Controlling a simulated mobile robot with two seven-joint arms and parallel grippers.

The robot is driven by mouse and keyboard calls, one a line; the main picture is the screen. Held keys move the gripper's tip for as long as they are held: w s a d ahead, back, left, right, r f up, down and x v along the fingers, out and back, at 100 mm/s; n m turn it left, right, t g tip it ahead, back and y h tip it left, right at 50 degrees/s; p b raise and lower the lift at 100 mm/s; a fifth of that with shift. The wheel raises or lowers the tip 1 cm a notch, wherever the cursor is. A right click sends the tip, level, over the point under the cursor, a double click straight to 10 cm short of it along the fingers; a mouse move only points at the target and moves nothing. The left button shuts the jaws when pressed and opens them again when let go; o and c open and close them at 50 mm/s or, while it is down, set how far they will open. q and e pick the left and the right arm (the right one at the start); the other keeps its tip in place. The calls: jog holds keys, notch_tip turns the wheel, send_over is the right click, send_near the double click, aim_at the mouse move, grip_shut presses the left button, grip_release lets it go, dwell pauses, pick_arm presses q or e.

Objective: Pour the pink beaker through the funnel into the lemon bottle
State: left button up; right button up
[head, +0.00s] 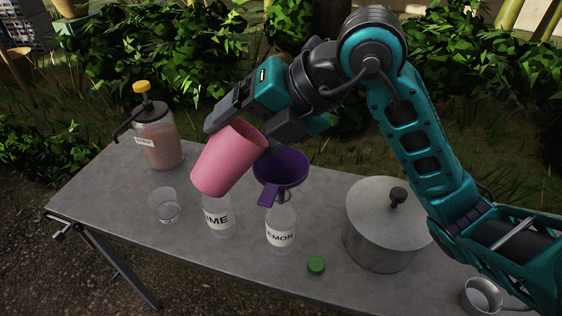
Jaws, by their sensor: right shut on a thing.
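My right gripper (240,128) is shut on the pink beaker (226,165) and holds it above the table. The beaker is tilted, with its wide end up toward the right, near the funnel's rim. The purple funnel (281,168) sits in the neck of the lemon bottle (281,228), a clear bottle with a label reading "EMON". The bottle stands upright. My left gripper does not show.
A second clear bottle labelled "IME" (217,220) stands left of the lemon bottle. A clear cup (165,204), pump jar (158,140), green cap (316,265), lidded pot (385,235) and metal cup (482,296) are on the grey table (110,205).

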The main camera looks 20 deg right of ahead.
jog(key=shift+d+r+y, duration=0.1)
jog(key=shift+d+y, duration=0.05)
jog(key=shift+y, duration=0.25)
jog(key=shift+d+f+y, duration=0.1)
jog(key=shift+f+y, duration=0.15)
jog(key=shift+y, duration=0.05)
jog(key=shift+d+f+m+y+b, duration=0.1)
jog(key=shift+f+m+y+b, duration=0.2)
jog(key=shift+y+b, duration=0.15)
dwell(0.4)
jog(key=shift+w+d+r+m+y+b, duration=0.15)
jog(key=shift+d+m+y+b, duration=0.15)
jog(key=shift+y+b, duration=0.65)
dwell(1.1)
jog(key=shift+d+r+m+y+b, duration=0.1)
jog(key=shift+d+m+y+b, duration=0.3)
jog(key=shift+b, duration=0.75)
dwell(0.4)
jog(key=shift+d+y, duration=0.15)
jog(key=shift+y, duration=0.35)
jog(key=shift+w+d+m+y, duration=0.15)
jog(key=shift+d+m+y, duration=0.15)
jog(key=shift+d+y, duration=0.15)
dwell(0.6)
jog(key=shift+d+f+t+y+b, duration=0.15)
jog(key=shift+f+t+y+b, duration=0.2)
jog(key=shift+b, duration=0.4)
